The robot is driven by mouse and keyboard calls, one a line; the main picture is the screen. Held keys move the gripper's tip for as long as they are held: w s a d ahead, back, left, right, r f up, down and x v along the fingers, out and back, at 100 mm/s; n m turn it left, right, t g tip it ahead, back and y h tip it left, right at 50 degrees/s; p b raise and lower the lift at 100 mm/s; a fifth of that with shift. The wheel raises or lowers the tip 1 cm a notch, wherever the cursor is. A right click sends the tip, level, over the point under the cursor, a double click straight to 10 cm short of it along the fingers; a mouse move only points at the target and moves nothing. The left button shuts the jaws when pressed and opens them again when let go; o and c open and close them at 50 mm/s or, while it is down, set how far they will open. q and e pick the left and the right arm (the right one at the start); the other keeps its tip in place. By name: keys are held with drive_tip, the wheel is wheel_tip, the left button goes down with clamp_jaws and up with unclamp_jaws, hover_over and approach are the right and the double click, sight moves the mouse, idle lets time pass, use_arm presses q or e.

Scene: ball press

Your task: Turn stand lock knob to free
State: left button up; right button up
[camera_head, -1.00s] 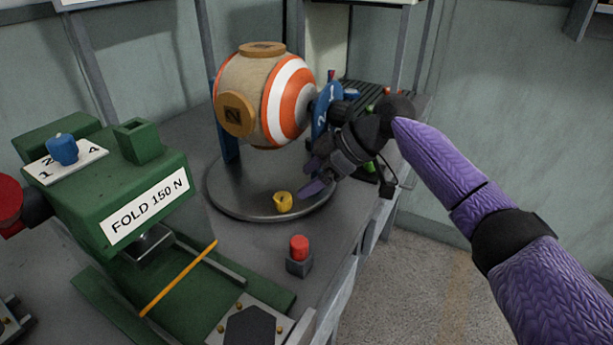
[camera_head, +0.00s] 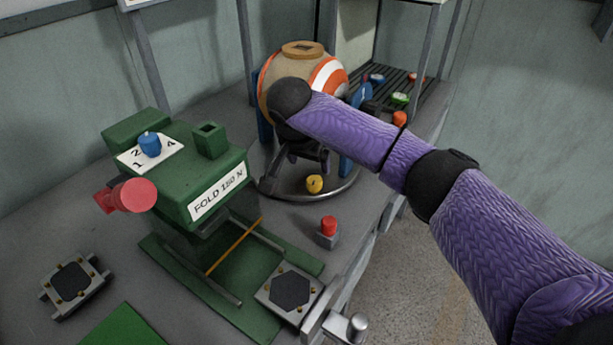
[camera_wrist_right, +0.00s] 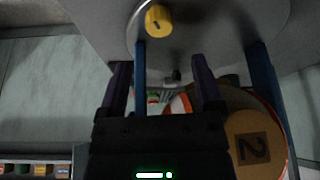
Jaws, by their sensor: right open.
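The yellow stand lock knob (camera_head: 314,184) sits near the front edge of the round grey stand base (camera_head: 345,192). In the right wrist view the knob (camera_wrist_right: 158,20) is near the top, beyond the fingertips and apart from them. My right gripper (camera_head: 304,158) is behind the knob, in front of the striped ball (camera_head: 331,76), and partly hidden by my arm. In the right wrist view my gripper (camera_wrist_right: 161,78) is open, with nothing between its fingers. The ball hangs between blue posts (camera_head: 265,120); my arm hides much of it. My left gripper is not in view.
A green press (camera_head: 200,172) labelled FOLD 150 N stands left, with a blue knob (camera_head: 149,144) and a red handle (camera_head: 134,195). A red button (camera_head: 328,225) stands in front of the base. A slatted rack (camera_head: 425,90) with coloured pieces is at the back right.

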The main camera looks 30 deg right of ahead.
sight(315, 179)
drive_tip(key=b+x, duration=0.3)
drive_tip(key=x, duration=0.3)
drive_tip(key=shift+f, duration=0.45)
drive_tip(key=shift+w+d+f, duration=0.15)
drive_tip(key=shift+d+f, duration=0.1)
drive_tip(key=shift+f, duration=0.2)
drive_tip(key=shift+r, duration=0.1)
drive_tip(key=shift+c, duration=0.3)
